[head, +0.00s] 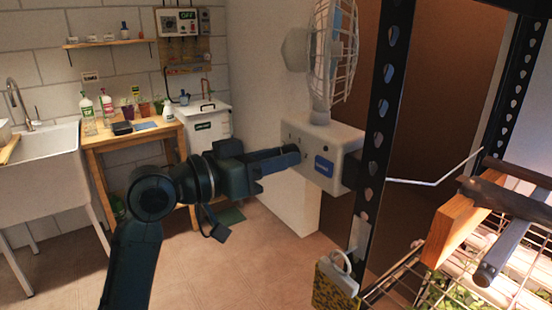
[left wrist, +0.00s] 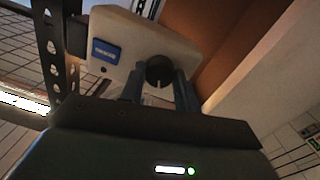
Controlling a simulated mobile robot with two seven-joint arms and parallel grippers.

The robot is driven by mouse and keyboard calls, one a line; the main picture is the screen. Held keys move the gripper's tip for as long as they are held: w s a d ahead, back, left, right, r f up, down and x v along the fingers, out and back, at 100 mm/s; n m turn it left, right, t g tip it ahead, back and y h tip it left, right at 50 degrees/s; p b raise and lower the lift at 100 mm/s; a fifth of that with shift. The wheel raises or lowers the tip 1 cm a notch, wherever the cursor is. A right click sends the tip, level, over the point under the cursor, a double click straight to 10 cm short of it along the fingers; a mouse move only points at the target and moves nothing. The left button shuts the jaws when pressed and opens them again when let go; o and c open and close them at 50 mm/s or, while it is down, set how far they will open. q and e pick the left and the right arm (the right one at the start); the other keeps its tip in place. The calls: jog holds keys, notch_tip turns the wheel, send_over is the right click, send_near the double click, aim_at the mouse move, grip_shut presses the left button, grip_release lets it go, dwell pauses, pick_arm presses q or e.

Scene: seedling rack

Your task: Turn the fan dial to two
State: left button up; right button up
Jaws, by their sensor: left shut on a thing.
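The white fan (head: 330,60) has a boxy base (head: 345,140) with a blue label, fixed beside a black perforated rack post. My left gripper (head: 296,156) reaches the left face of this base and hides the dial in the head view. In the left wrist view, the round dark dial (left wrist: 160,70) sits on the base (left wrist: 125,35). My left gripper (left wrist: 158,88) has its two fingers on either side of the dial, shut on it. A pale line shows on the dial, but its number cannot be read. My right gripper is not in view.
The black rack post (head: 385,100) stands just right of the fan base. A wooden table (head: 130,140) and sink (head: 45,170) are at left.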

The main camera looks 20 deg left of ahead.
pick_arm(q)
jog(key=m, duration=0.8)
jog(key=shift+m, duration=0.4)
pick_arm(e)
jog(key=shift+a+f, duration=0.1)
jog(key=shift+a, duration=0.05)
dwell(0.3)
pick_arm(q)
jog(key=o, duration=1)
jog(key=shift+c, duration=0.2)
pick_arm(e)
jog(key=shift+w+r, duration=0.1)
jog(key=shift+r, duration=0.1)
pick_arm(q)
jog(key=shift+s, duration=0.1)
